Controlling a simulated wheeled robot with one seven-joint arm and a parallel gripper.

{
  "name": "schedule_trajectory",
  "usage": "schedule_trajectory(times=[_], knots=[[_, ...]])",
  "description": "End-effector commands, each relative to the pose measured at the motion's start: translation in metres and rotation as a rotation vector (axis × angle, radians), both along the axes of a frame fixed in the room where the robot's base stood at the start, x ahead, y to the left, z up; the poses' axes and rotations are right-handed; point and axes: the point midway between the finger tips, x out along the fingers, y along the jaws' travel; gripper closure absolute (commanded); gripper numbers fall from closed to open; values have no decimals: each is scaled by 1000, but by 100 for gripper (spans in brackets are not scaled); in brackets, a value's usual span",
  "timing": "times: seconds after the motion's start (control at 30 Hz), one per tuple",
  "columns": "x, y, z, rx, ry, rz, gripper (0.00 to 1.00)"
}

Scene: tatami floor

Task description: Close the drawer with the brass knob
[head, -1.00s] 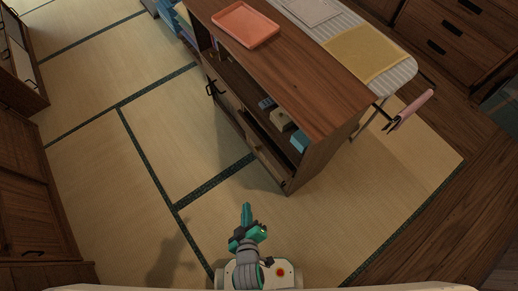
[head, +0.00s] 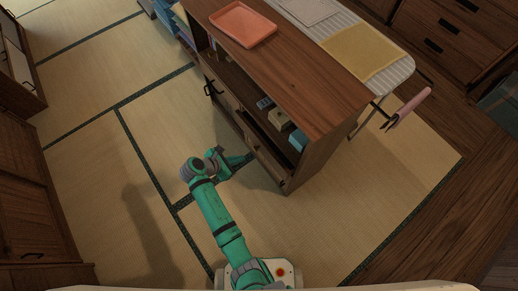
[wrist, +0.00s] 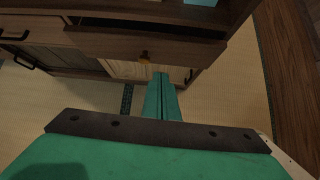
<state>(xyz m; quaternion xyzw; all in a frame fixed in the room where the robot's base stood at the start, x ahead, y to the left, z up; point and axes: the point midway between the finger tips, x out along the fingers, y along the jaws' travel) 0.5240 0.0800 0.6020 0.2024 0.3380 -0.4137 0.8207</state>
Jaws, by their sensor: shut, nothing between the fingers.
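The drawer with the brass knob (wrist: 145,56) is in the low wooden cabinet. Its dark wooden front (wrist: 185,47) stands out from the cabinet, and a dark gap shows behind its top edge, so it is partly open. In the head view the drawer (head: 266,152) is at the near end of the cabinet's left side. My gripper (wrist: 161,76) is shut and empty, its fingertips just below and right of the knob in the wrist view; I cannot tell whether they touch the drawer. In the head view my gripper (head: 250,157) reaches toward the drawer front.
The cabinet (head: 320,90) carries an orange tray (head: 243,24) on top, and small boxes sit on its open shelf. An ironing board (head: 365,50) stands behind it. A pale wooden panel (wrist: 120,69) is below the drawer. The tatami floor to the left is clear.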

Motion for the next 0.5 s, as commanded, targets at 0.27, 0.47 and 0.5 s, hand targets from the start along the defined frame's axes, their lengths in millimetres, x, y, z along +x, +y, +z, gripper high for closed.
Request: schedule_trajectory(times=[0.27,0.47,0.5], knots=[[12,-4,1,-55,33,13,100],[26,-23,-22,-53,32,11,100],[29,-28,-27,-52,31,11,100]])
